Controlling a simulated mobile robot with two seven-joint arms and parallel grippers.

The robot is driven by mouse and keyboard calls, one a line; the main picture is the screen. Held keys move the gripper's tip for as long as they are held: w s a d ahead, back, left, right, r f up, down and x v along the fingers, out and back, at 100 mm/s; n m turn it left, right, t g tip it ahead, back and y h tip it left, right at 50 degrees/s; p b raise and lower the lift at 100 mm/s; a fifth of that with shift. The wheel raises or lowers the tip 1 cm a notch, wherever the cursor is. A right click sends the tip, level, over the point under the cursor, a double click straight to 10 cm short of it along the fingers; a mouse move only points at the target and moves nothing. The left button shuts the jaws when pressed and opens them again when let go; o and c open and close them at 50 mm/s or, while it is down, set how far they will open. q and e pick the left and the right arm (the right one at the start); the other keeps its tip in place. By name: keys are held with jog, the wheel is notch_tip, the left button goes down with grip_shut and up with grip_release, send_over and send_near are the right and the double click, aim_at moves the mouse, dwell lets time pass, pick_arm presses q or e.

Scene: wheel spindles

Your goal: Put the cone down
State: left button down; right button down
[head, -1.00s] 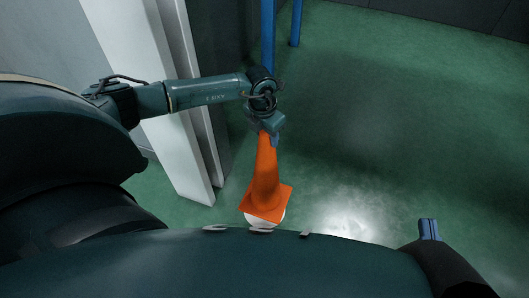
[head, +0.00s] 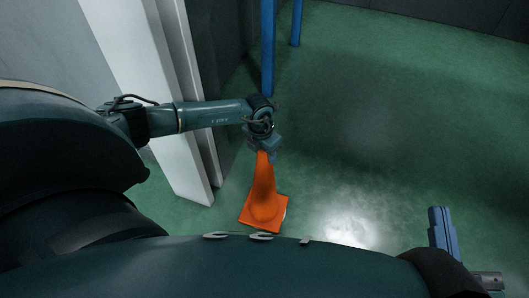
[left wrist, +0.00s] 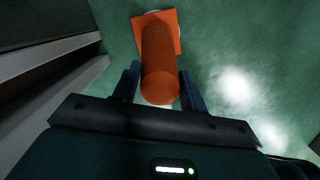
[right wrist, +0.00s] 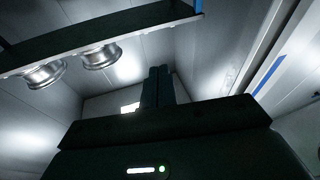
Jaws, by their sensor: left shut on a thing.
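The orange cone (head: 264,195) is upright with its square base down, close in front of my body in the head view. A white round patch (head: 285,213) on the floor shows only as a sliver beside its base. My left gripper (head: 264,153) is shut on the cone's top. In the left wrist view the cone (left wrist: 160,55) sits between the two fingers (left wrist: 160,72), with its base towards the floor. I cannot tell whether the base touches the floor. My right gripper (head: 438,217) is away at the right; its fingers (right wrist: 158,84) are together and empty.
A white door frame or post (head: 160,100) stands left of the cone, below my left arm. Blue posts (head: 268,45) stand behind. Green floor (head: 400,130) is clear to the right. The right wrist view shows a shelf (right wrist: 130,32) with metal wheel parts (right wrist: 100,57) overhead.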

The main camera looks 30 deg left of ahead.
pick_arm(q)
jog(key=c, duration=0.8)
grip_release()
pick_arm(e)
jog(key=shift+f, duration=0.1)
pick_arm(q)
jog(key=shift+o, duration=0.2)
jog(key=r+p, duration=0.1)
jog(key=r, duration=0.2)
jog(key=r+p, duration=0.2)
jog(key=r, duration=0.2)
jog(key=s+r+p, duration=0.1)
jog(key=r, duration=0.3)
jog(key=shift+s+a+p, duration=0.1)
jog(key=shift+p, duration=0.3)
jog(key=shift+s+r, duration=0.1)
jog(key=shift+r, duration=0.45)
pick_arm(e)
jog(key=shift+s+d+f+n+g+h, duration=0.2)
jog(key=shift+s+d+n+g+h, duration=0.1)
jog(key=shift+d+n, duration=0.25)
jog(key=shift+w+r, duration=0.1)
